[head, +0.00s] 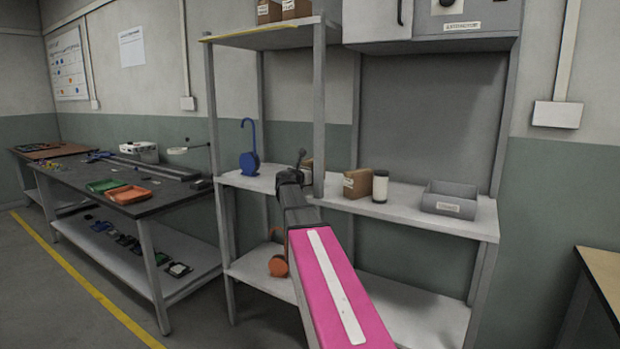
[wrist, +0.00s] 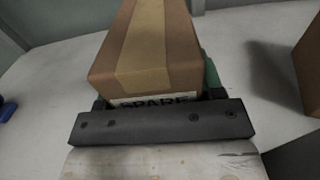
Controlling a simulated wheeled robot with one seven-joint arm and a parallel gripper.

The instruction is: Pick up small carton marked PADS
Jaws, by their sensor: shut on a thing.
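A small brown carton (wrist: 150,50) with a tan tape strip fills the middle of the wrist view. My gripper (wrist: 157,103) is shut on it, with a finger at each side of its near end. Its white label is partly hidden by my gripper; the letters showing look like "PARE", and I cannot read PADS. In the head view my gripper (head: 297,168) is over the shelf, and a sliver of the carton (head: 307,168) shows behind it. I cannot tell whether the carton rests on the shelf or is just above it.
A grey bin (head: 449,199) is farther right on the shelf (head: 415,216). A blue hooked object (head: 249,160) stands to the left. A rack post (head: 319,110) rises close to my gripper.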

